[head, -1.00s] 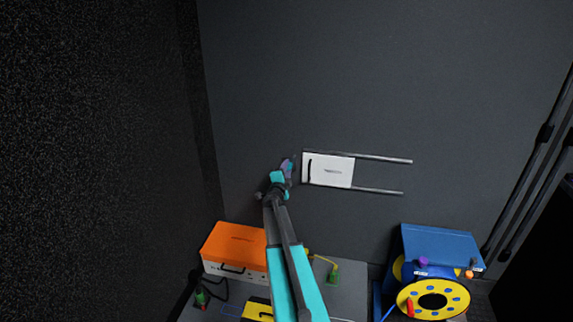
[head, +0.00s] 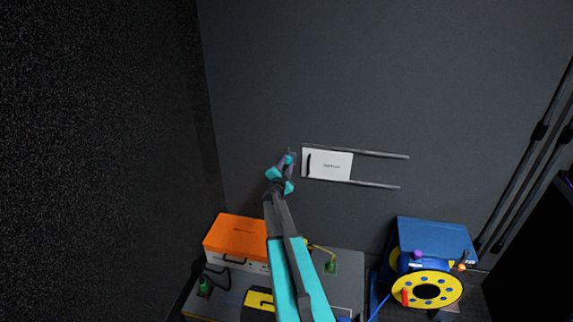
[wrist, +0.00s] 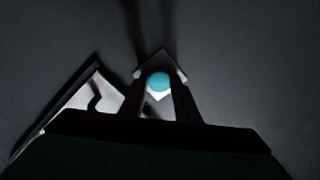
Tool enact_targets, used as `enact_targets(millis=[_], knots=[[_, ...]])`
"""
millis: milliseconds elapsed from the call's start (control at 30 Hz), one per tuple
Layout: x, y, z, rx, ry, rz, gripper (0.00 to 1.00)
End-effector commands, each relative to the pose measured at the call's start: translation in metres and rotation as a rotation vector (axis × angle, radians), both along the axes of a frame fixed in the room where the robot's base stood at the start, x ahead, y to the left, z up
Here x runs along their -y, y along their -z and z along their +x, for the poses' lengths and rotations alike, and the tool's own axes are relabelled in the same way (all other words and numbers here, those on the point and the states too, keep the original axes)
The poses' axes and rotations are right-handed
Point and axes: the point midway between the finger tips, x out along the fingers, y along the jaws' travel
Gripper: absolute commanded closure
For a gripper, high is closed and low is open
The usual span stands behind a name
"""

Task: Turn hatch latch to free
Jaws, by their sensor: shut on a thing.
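The wall hatch is a white panel (head: 330,165) with a dark handle at its left edge, set between two grey rails. My gripper (head: 291,154) is at the wall just left of this panel in the head view and hides what it holds there. In the wrist view, my two dark fingers (wrist: 158,92) are shut around a small part with a round teal face (wrist: 159,82), apparently the hatch latch. A pale, diamond-shaped plate (wrist: 160,63) shows behind it. The white panel also shows tilted at the left of the wrist view (wrist: 70,100). The latch's exact angle is unclear.
Below are an orange-lidded case (head: 236,232) on a grey bench, a green-based item (head: 331,267) with a yellow cable, and a blue case (head: 435,238) behind a yellow cable reel (head: 452,287). A dark speckled wall stands close on the left. The wall above is bare.

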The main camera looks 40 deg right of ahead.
Motion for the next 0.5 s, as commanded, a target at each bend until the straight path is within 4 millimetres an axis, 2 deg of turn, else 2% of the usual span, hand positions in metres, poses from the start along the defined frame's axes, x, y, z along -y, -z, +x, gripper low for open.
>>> enact_targets(millis=[167, 200, 300, 500], knots=[[0.0006, 0.0006, -0.0009, -0.002, 0.001, -0.001, 0.93], [0.0006, 0.0007, -0.0010, -0.002, 0.001, -0.001, 0.68], [0.0003, 0.0006, -0.0007, -0.001, 0.001, 0.000, 0.52], [0.0002, 0.0004, -0.0003, 0.000, 0.000, 0.000, 0.52]])
